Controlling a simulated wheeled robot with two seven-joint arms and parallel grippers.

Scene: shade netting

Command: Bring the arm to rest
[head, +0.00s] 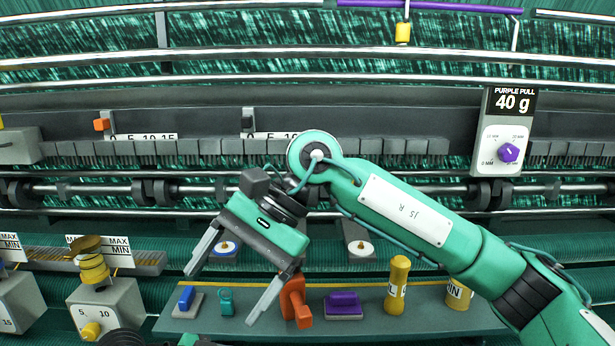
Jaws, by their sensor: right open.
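My right arm (415,215) comes in from the right edge and reaches across the middle of the view, with its wrist bent downward. My right gripper (222,294) is open and empty, its two grey fingers spread and pointing down-left over the front shelf. The right-hand finger overlaps the view close beside an orange tool (295,302); I cannot tell whether they touch. My left gripper does not show. Dark and green parts at the bottom edge may be mine.
The shelf (420,318) holds a blue block (186,298), a small green piece (226,301), a purple block (343,304), and yellow cylinders (397,283). A dial box (502,145) reading "PURPLE PULL 40 g" stands at right. A yellow-knobbed box (112,306) stands at left. Horizontal bars cross behind.

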